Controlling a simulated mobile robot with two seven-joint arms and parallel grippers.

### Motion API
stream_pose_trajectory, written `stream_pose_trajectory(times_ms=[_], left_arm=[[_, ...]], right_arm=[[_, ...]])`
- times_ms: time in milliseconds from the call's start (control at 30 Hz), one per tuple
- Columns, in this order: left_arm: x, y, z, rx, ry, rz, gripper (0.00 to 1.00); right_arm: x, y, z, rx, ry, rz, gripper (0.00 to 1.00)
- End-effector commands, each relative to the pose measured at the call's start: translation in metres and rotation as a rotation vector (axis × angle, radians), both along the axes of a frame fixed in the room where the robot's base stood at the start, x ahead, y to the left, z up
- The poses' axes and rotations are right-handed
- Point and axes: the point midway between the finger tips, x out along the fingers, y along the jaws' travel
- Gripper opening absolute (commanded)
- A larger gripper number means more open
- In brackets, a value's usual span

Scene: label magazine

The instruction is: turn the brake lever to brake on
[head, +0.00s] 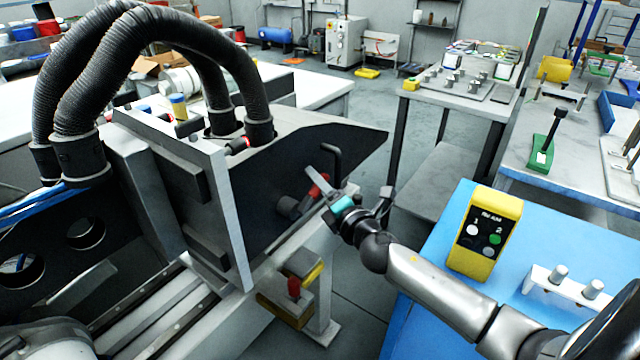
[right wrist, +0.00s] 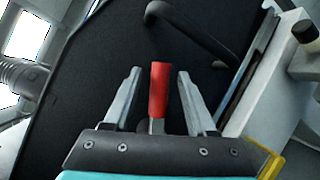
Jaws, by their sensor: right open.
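The brake lever, with a red grip (head: 318,186), is on the dark side panel of the machine. In the right wrist view the red grip (right wrist: 158,90) points up the picture, between two grey fingers. My right gripper (head: 322,192) is open around the lever, one finger on each side. Gaps show between the red grip and both fingers (right wrist: 159,72). The lever's lower end and pivot are partly hidden by the gripper. My left gripper is not in view.
A bent black handle (head: 333,163) stands just beyond the lever on the same panel. A red knob (head: 294,288) on a small box sits below. A yellow control box (head: 485,232) stands on the blue table (head: 440,262) to the right. Thick black hoses (head: 150,30) arch above.

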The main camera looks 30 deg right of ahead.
Motion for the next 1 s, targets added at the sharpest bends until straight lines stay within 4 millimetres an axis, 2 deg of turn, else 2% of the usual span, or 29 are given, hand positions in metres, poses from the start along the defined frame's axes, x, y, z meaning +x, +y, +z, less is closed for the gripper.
stream_pose_trajectory(times_ms=[100, 600, 1000], left_arm=[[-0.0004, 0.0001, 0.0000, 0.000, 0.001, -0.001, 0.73], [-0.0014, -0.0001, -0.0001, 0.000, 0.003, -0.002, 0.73], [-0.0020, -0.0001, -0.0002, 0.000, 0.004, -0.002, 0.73]], right_arm=[[-0.0001, 0.0000, 0.0001, 0.000, 0.000, 0.000, 0.55], [-0.0003, 0.0000, 0.0001, 0.000, 0.000, 0.000, 0.00], [-0.0003, -0.0001, 0.0000, 0.000, 0.000, 0.000, 0.00]])
